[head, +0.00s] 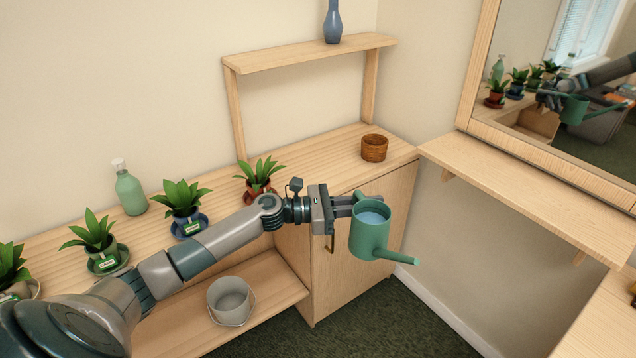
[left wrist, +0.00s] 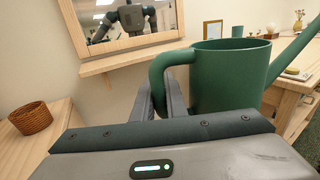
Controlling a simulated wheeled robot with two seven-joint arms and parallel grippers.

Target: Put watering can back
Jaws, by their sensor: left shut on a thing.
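A green watering can (head: 369,233) hangs in the air in front of the wooden cabinet, its spout pointing to the lower right and blue-grey water visible in its open top. My left gripper (head: 345,205) is shut on its handle. In the left wrist view the can (left wrist: 229,75) is upright, with its curved handle between the fingers (left wrist: 160,100) and its spout rising to the right. My right gripper is not in view.
Several potted plants (head: 182,205) and a green bottle (head: 130,190) stand on the wooden counter (head: 325,160), beside a brown pot (head: 374,148). A grey bucket (head: 230,298) sits on the lower shelf. A blue vase (head: 333,22) stands on the raised shelf (head: 300,52). An empty ledge (head: 540,195) runs below the mirror.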

